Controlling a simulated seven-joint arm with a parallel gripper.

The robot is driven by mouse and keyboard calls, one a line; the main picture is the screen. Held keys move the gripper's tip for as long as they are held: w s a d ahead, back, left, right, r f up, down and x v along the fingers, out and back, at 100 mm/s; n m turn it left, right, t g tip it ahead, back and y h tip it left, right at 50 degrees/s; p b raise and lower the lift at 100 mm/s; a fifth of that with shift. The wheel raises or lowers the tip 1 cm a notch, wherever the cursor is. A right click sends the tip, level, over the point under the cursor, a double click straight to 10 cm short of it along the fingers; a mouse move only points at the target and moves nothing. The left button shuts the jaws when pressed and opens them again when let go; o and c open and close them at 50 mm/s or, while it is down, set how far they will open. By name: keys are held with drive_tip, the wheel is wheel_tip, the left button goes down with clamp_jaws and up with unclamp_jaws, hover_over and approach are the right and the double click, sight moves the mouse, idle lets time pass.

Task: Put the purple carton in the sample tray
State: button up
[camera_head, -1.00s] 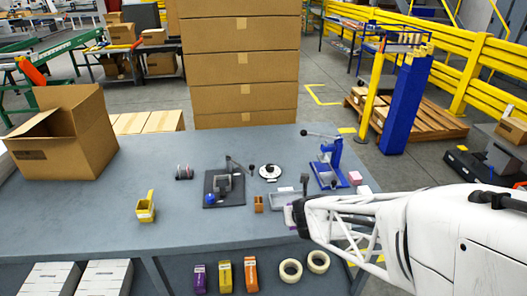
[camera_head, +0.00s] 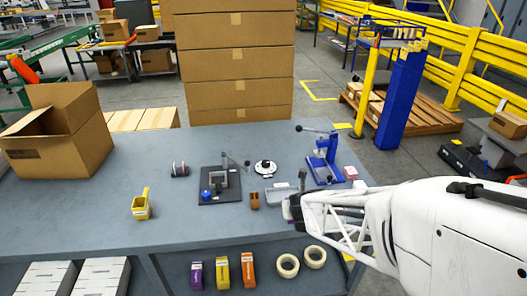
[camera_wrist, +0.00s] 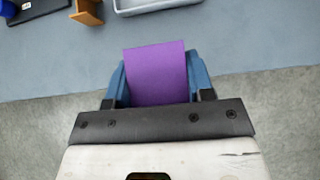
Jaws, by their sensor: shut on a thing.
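The purple carton (camera_wrist: 156,76) is between the two blue fingers of my gripper (camera_wrist: 155,62) in the wrist view, and the gripper is shut on it. In the head view my gripper (camera_head: 291,208) is over the right front part of the table, and its wrist hides most of the carton. The sample tray looks to be the shallow grey tray (camera_head: 279,188), just beyond and left of the gripper. Its near rim (camera_wrist: 158,8) shows at the top of the wrist view, ahead of the carton and apart from it in the picture.
A brown holder (camera_head: 254,201) stands left of the tray. A black-based fixture (camera_head: 219,197) is further left, and a blue press (camera_head: 324,168) with a pink box (camera_head: 350,173) is behind right. The table's front edge is close to the gripper. Bare tabletop lies around the yellow bin (camera_head: 141,208).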

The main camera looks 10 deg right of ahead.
drive_tip(key=w, duration=0.8)
drive_tip(key=w+f, duration=0.1)
drive_tip(key=w, duration=0.4)
drive_tip(key=shift+w+d+f, duration=0.1)
drive_tip(key=shift+w, duration=0.15)
drive_tip(key=shift+w, duration=0.15)
drive_tip(key=shift+f, duration=1.75)
drive_tip(key=shift+f, duration=0.1)
drive_tip(key=o, duration=1)
drive_tip(key=shift+f, duration=0.1)
drive_tip(key=shift+c, duration=0.2)
